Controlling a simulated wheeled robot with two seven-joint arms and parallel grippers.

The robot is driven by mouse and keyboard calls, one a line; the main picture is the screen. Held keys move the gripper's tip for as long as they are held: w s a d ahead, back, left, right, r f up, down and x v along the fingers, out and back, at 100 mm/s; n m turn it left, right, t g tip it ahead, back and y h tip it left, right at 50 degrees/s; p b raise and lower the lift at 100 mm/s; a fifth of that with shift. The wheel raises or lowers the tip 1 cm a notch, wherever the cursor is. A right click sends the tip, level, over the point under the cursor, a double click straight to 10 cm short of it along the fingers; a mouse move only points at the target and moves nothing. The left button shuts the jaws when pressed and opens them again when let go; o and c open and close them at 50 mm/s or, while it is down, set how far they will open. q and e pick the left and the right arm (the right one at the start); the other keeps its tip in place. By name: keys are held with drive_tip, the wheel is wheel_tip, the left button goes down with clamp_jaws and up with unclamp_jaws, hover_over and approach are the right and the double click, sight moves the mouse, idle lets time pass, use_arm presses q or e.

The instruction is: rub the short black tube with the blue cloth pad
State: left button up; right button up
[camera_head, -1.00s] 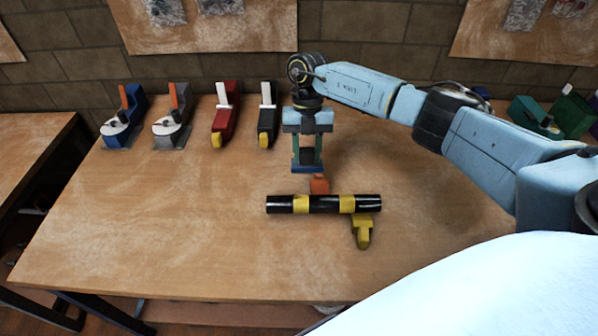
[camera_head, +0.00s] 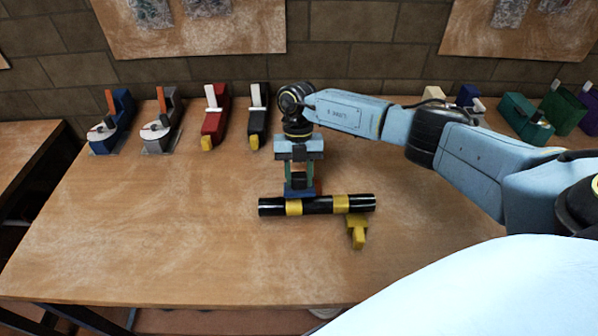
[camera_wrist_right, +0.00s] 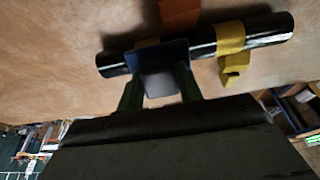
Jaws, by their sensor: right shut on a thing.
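The short black tube (camera_head: 318,206) has two yellow bands and lies across the middle of the table, above a yellow support (camera_head: 357,233) near its right end. My right gripper (camera_head: 300,188) points down at the tube's left half. It is shut on the blue cloth pad (camera_head: 299,194), which sits at or against the tube by the left yellow band. In the right wrist view the pad (camera_wrist_right: 160,55) overlaps the tube (camera_wrist_right: 265,31) between the fingers; whether it touches cannot be told for sure. My left gripper is not in view.
An orange block (camera_wrist_right: 180,14) shows beside the tube in the right wrist view. Red (camera_head: 214,117) and black (camera_head: 258,116) tools and two tape dispensers (camera_head: 160,125) stand along the back left. Green and purple boxes (camera_head: 562,108) stand back right. The table's front and left are clear.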

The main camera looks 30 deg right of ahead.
drive_tip(key=shift+b+x, duration=0.3)
drive_tip(key=shift+x, duration=0.7)
idle(0.5)
drive_tip(key=shift+w+a+r+b, duration=0.1)
drive_tip(key=shift+w+a+b, duration=0.4)
drive_tip(key=shift+a, duration=0.35)
drive_tip(key=shift+w+a+b, duration=0.25)
drive_tip(key=shift+w+a, duration=0.3)
drive_tip(key=shift+a, duration=0.35)
drive_tip(key=shift+w+a+b, duration=0.5)
drive_tip(key=shift+a+b, duration=0.05)
drive_tip(key=shift+a, duration=0.3)
drive_tip(key=shift+w+a+b, duration=0.45)
drive_tip(key=shift+a+b, duration=0.05)
drive_tip(key=shift+a, duration=0.4)
drive_tip(key=shift+s+d+p, duration=0.4)
drive_tip(key=shift+d+p, duration=0.35)
drive_tip(key=shift+s+d+p, duration=0.4)
drive_tip(key=shift+d+p, duration=0.3)
drive_tip(key=shift+p, duration=0.05)
drive_tip(key=shift+s+d+p, duration=0.45)
drive_tip(key=shift+d+p, duration=0.05)
drive_tip(key=shift+d, duration=0.3)
drive_tip(key=shift+s+d+p, duration=0.45)
drive_tip(key=shift+d+p, duration=0.05)
drive_tip(key=shift+d, duration=0.25)
drive_tip(key=shift+s+d, duration=0.35)
drive_tip(key=shift+d, duration=0.15)
